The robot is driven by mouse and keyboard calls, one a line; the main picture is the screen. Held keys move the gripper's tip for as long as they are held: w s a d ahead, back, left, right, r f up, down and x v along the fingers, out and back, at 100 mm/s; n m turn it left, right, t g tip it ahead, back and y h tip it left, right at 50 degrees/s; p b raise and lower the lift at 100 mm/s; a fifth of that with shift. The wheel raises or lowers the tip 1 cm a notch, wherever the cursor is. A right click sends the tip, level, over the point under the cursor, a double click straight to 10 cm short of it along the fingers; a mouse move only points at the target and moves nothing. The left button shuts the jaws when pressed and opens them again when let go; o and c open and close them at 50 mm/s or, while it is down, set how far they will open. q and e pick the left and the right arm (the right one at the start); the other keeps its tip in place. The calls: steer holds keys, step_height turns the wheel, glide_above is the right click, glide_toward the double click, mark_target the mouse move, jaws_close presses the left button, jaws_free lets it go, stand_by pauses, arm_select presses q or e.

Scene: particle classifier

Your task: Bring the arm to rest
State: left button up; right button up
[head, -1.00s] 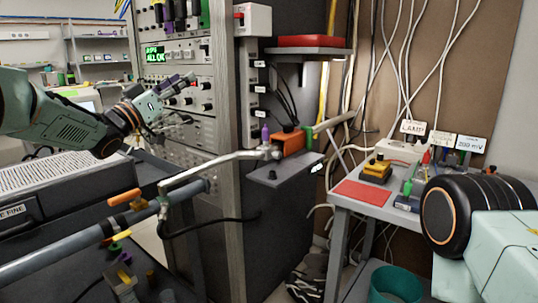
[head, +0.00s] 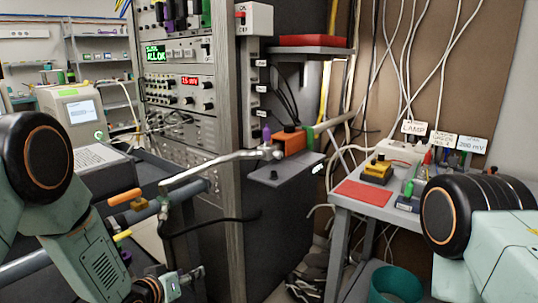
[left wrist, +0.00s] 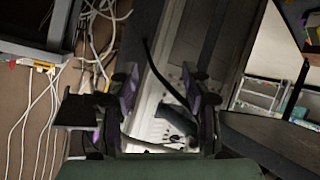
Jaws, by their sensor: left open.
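My left arm is folded at the left of the head view, its black and orange joint high and its forearm pointing down. My left gripper (head: 188,279) is low in that view, near the bottom edge, partly cut off and beside the dark cart. In the left wrist view my left gripper (left wrist: 162,103) shows two fingers spread apart with nothing held between them. My right arm shows only as a black joint and pale green link at the right edge; its gripper is out of view.
A tall instrument rack (head: 222,150) stands in the middle. A bent metal pipe (head: 215,160) with a valve runs from it over the dark cart. A grey table (head: 345,205) with a red mat (head: 362,193) stands at right. A teal bin (head: 395,285) is below it.

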arm_select(q)
steer(key=s+f+g+y, duration=0.1)
steer(key=s+f+g, duration=0.2)
steer(key=s+f, duration=0.5)
steer(key=s+f+g+y, duration=0.15)
steer(key=s+f, duration=0.25)
steer(key=s, duration=0.8)
steer(key=s+a+f+g+y, duration=0.1)
steer(key=s+g, duration=0.6)
steer(key=s, duration=1.5)
steer(key=shift+s+a+f, duration=0.4)
steer(key=shift+a+f, duration=0.05)
steer(key=shift+a, duration=0.2)
